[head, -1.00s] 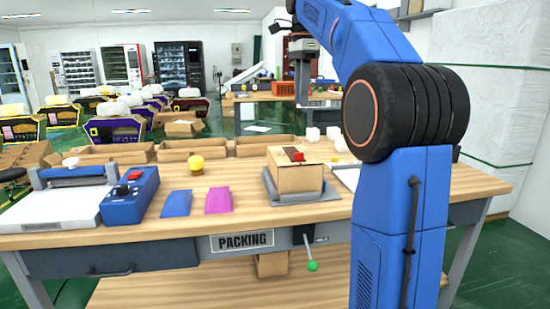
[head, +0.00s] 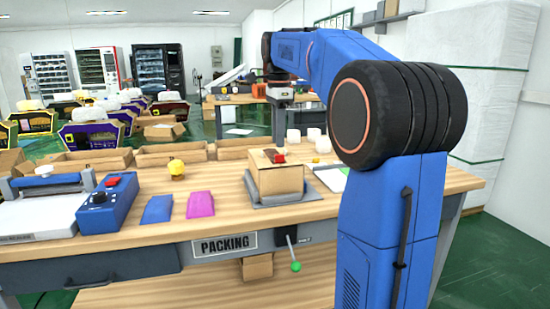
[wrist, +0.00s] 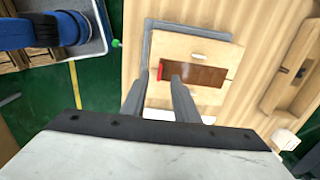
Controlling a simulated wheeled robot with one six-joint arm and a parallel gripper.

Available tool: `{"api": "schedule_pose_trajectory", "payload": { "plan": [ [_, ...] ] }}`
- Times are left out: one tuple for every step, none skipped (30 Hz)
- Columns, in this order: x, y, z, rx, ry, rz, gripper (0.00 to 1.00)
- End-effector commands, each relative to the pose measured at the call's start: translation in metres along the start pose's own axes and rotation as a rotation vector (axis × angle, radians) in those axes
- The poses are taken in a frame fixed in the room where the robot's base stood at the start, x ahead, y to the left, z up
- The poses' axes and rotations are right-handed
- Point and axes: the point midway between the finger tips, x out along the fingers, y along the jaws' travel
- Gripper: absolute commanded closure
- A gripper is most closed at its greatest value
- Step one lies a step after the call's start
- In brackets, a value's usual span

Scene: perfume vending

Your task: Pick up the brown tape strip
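The brown tape strip (wrist: 205,76) lies on top of a cardboard box (wrist: 205,47), with a small red piece (wrist: 160,70) at its left end in the wrist view. In the head view the strip (head: 268,155) shows small on the box top (head: 275,180), beside the red piece. My gripper (wrist: 158,77) is open and empty. Its two fingers reach over the box near the strip's red end, one on each side of the red piece in the picture. I cannot tell whether the fingertips touch anything.
The box stands on a grey plate (head: 300,199) on the wooden packing table (head: 225,224). A blue sheet (head: 157,209), a pink sheet (head: 201,204), a yellow object (head: 177,168) and a blue control box (head: 112,204) are to the left. White cubes (head: 293,136) stand behind.

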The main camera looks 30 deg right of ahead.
Motion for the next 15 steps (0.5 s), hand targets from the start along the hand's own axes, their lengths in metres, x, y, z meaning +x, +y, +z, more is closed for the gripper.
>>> {"api": "schedule_pose_trajectory", "payload": {
  "plan": [
    [0.002, 0.000, 0.000, 0.000, 0.000, 0.001, 0.73],
    [0.004, 0.000, 0.000, 0.000, 0.000, 0.001, 0.73],
    [0.006, 0.000, -0.001, 0.000, 0.000, 0.002, 0.73],
    [0.009, 0.000, -0.001, 0.000, 0.000, 0.002, 0.73],
    [0.013, 0.000, -0.002, 0.000, 0.000, 0.001, 0.73],
    [0.018, 0.000, -0.003, 0.000, 0.000, 0.002, 0.73],
    [0.023, 0.001, -0.004, 0.000, 0.000, 0.003, 0.73],
    [0.027, 0.000, -0.004, 0.000, 0.000, 0.002, 0.73],
    [0.032, 0.000, -0.005, 0.000, 0.000, 0.002, 0.73],
    [0.036, 0.000, -0.005, 0.000, 0.000, 0.003, 0.73],
    [0.040, 0.000, -0.005, 0.000, 0.000, 0.002, 0.73],
    [0.044, 0.000, -0.005, 0.000, 0.000, 0.001, 0.73],
    [0.047, 0.000, -0.005, 0.000, 0.000, 0.001, 0.73],
    [0.049, 0.000, -0.005, 0.000, 0.000, 0.002, 0.73],
    [0.051, 0.000, -0.005, 0.000, 0.000, 0.001, 0.73]
  ]
}}
